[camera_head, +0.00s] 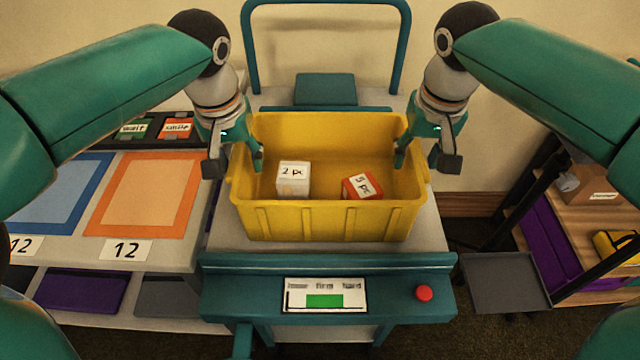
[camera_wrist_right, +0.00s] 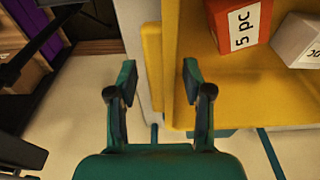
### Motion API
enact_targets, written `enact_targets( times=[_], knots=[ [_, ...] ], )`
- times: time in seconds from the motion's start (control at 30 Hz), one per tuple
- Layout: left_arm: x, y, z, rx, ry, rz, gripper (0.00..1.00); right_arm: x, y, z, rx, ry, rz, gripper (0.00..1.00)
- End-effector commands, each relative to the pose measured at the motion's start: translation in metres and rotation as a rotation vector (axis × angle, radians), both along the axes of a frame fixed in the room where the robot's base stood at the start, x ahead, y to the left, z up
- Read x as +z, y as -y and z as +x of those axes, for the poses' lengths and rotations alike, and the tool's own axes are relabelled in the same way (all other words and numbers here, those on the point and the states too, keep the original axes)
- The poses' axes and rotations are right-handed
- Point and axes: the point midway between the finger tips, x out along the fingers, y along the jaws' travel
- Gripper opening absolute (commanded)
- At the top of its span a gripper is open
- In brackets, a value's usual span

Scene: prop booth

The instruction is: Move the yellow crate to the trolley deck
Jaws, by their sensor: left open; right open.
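The yellow crate (camera_head: 320,222) stands upright on a light grey top (camera_head: 236,232) with a teal front panel. It holds a white box (camera_head: 292,180) marked 2 pc and a red-and-white box (camera_head: 362,187) marked 5 pc. My left gripper (camera_head: 234,162) is open at the crate's left end, one finger inside and one outside the wall. My right gripper (camera_head: 425,160) is open at the right end, also straddling the wall. In the right wrist view the crate's edge (camera_wrist_right: 153,70) lies between the open fingers (camera_wrist_right: 160,82). I cannot tell whether they touch it.
A teal rail (camera_head: 252,50) rises behind the crate. The front panel carries a small screen (camera_head: 324,296) and a red button (camera_head: 424,293). A table with blue and orange mats (camera_head: 143,195) is at left. A shelf with a cardboard box (camera_head: 590,186) stands at right.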

Motion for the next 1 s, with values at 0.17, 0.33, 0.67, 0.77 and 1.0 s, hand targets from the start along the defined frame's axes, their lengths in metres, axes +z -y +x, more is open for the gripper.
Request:
enact_targets(
  times=[0.17, 0.33, 0.67, 0.77, 1.0],
  knots=[
    [0.008, 0.001, 0.0, 0.0, 0.003, -0.002, 0.5, 0.0, -0.001, 0.0, 0.001, 0.0, 0.001, 0.5],
    [0.032, 0.001, -0.004, 0.0, 0.005, -0.003, 0.5, 0.0, -0.001, 0.0, 0.001, 0.0, 0.001, 0.5],
    [0.096, 0.001, -0.013, 0.0, 0.003, -0.001, 0.5, 0.0, -0.001, 0.0, 0.001, 0.0, 0.002, 0.5],
    [0.107, 0.001, -0.015, -0.001, 0.001, 0.0, 0.5, 0.0, -0.001, 0.0, 0.001, 0.0, 0.002, 0.5],
    [0.117, 0.0, -0.017, -0.001, -0.001, 0.001, 0.5, 0.008, -0.001, 0.0, 0.0, 0.003, 0.003, 0.5]
  ],
)
